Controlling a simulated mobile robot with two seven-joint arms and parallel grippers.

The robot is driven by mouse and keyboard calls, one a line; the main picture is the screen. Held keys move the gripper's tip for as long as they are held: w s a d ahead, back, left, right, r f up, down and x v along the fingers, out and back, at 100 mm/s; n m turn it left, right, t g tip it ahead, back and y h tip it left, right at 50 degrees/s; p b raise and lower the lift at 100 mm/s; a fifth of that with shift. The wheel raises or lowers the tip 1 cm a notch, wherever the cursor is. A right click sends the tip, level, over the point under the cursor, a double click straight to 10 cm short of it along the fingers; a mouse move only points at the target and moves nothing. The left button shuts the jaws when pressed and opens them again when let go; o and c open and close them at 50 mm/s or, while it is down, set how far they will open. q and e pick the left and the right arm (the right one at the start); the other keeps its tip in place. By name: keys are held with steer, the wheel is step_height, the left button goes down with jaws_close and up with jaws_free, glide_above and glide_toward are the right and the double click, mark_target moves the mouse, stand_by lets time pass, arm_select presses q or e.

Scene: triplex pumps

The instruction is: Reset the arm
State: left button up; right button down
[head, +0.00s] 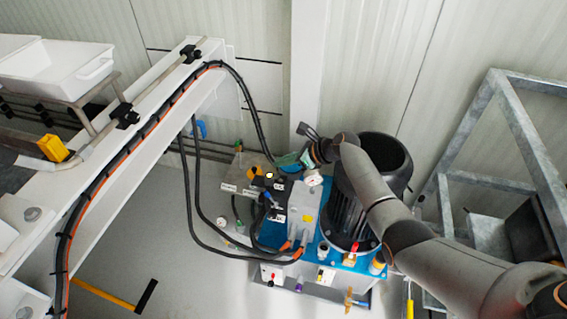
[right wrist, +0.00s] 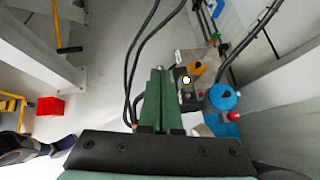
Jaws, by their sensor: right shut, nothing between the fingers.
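My right arm reaches in from the lower right of the head view, over the pump unit (head: 300,215). Its right gripper (head: 284,160) is by the valve block at the back left of the unit. In the right wrist view its green fingers (right wrist: 158,75) are together with nothing between them. Whether the fingers touch anything is unclear. My left gripper is in neither view.
A black motor (head: 385,155) stands beside my forearm. Black hoses (head: 198,205) run from the unit to a white beam (head: 135,130) at left. A grey metal frame (head: 520,140) stands at right. A blue round part (right wrist: 222,96) is close right of the fingers. Floor shows at lower left.

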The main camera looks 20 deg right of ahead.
stand_by(0.4)
steer(key=s+d+f+n+h, duration=0.1)
steer(key=s+f+n+h, duration=0.3)
steer(key=s+f+n, duration=1.2)
steer(key=s+a+r+n+t, duration=0.1)
steer(key=s+r+n, duration=0.1)
steer(key=s+n, duration=0.4)
steer(key=s+a+r+n+t+h, duration=0.1)
steer(key=s+r+n, duration=0.2)
steer(key=s+n, duration=0.4)
steer(key=s, duration=0.5)
steer(key=shift+s+a+r, duration=0.3)
steer(key=shift+a+r, duration=0.05)
steer(key=shift+a, duration=0.05)
